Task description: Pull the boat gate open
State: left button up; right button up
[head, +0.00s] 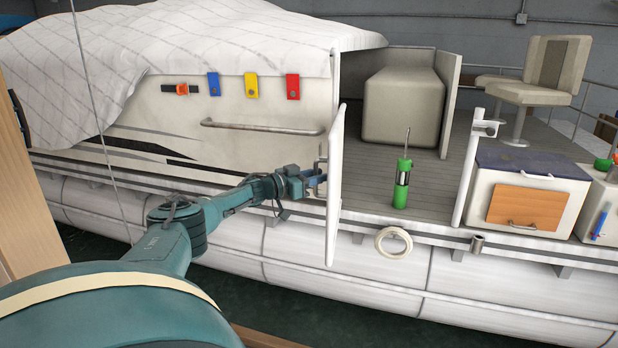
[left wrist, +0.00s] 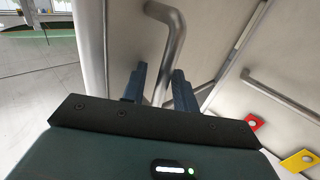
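The boat gate (head: 336,190) is a narrow white panel, swung out from the boat's side and seen nearly edge-on. The deck opening to its right is clear of it. My left gripper (head: 316,181) is at the gate's left face. In the left wrist view, a bent metal bar handle (left wrist: 177,42) on a pale panel runs down between the two dark fingers of my left gripper (left wrist: 160,88). The fingers are apart, with thin gaps seeming to show beside the bar. My right gripper is not in view.
A grab rail (head: 262,128) runs along the boat's side, below blue, yellow and red tags. A green tool (head: 401,185) stands on the deck (head: 425,212) inside the opening. A white ring (head: 393,242) hangs at the deck edge. A cabinet (head: 526,205) stands right of the opening.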

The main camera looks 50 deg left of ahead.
pick_arm(q)
jog(key=s+a+b, duration=0.1)
jog(key=s+a, duration=0.1)
jog(key=s, duration=1.1)
jog(key=shift+a, duration=0.1)
dwell(0.3)
